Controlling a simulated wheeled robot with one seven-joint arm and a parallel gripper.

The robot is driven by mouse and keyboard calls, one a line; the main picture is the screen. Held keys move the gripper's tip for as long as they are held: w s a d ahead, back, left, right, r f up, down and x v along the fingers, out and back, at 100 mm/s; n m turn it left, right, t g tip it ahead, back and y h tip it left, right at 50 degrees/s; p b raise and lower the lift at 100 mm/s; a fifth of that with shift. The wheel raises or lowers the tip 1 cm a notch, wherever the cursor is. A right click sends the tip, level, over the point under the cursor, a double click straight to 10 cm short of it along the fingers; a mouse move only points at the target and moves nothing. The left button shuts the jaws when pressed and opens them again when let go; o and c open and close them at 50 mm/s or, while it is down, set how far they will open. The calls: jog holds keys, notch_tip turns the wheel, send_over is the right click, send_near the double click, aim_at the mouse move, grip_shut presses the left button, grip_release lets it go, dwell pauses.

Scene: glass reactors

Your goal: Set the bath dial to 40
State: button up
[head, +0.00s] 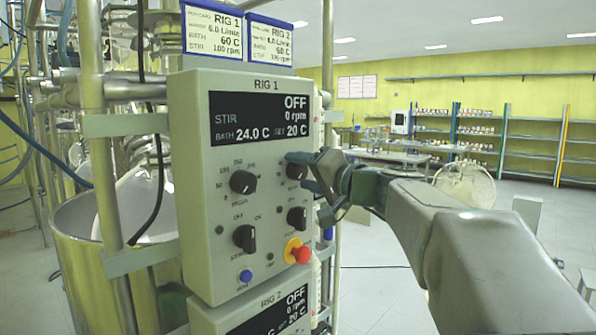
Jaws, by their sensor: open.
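The RIG 1 control box (190,190) hangs on the metal frame at centre-left. Its display (257,118) reads OFF, 0 rpm, bath 24.0 C, set 20 C. Below are an upper-left knob (242,182), an upper-right knob (296,172), a lower-left knob (244,238) and a lower-right knob (296,217). Their small labels are too blurred to tell which is the bath dial. My gripper (300,171) comes from the right, its open fingers at the upper-right knob, partly hiding it. I cannot tell whether they touch it.
A red stop button (300,254) and a blue button (245,276) sit low on the box. The RIG 2 box (270,318) is below. Two rig cards (212,30) stand on top. A steel vessel (75,260) and hoses are left. Open floor lies at right.

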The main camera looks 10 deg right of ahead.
jog(key=c, duration=1)
jog(key=shift+m, duration=0.3)
jog(key=m, duration=0.2)
jog(key=shift+m+b, duration=0.35)
jog(key=shift+m, duration=0.05)
jog(key=m, duration=0.3)
jog(key=shift+r+m+g, duration=0.1)
jog(key=shift+m+g, duration=0.2)
jog(key=m+p, duration=0.1)
jog(key=m, duration=0.3)
jog(key=shift+g+p, duration=0.3)
jog(key=shift+d+m+y+p, duration=0.1)
jog(key=shift+m+y+p, duration=0.4)
jog(key=shift+m, duration=1.2)
